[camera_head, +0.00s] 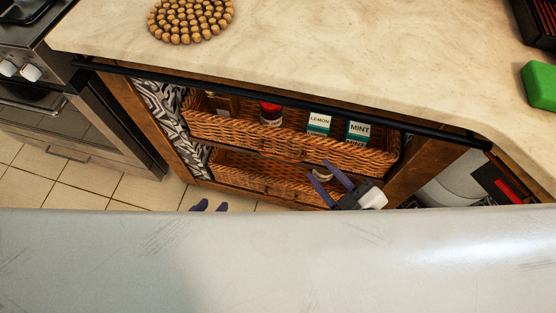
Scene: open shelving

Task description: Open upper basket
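The upper basket (229,131) is brown wicker and sits in the open shelf under the counter. It holds a jar with a red lid (270,114), a LEMON box (319,123) and a MINT box (357,131). My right gripper (317,169) is open and empty, its two blue-purple fingers spread. Its tips appear just below the upper basket's front, before the lower basket (237,171); I cannot tell whether they touch. My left gripper (210,206) shows only two separated fingertips over the floor, left of the baskets' middle. The rest of it is hidden.
A dark rail (250,87) runs along the edge of the pale countertop (330,50), above the basket. An oven (75,125) stands at left, and a wooden post (425,168) at right. A beaded trivet (190,20) and green block (540,86) lie on top.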

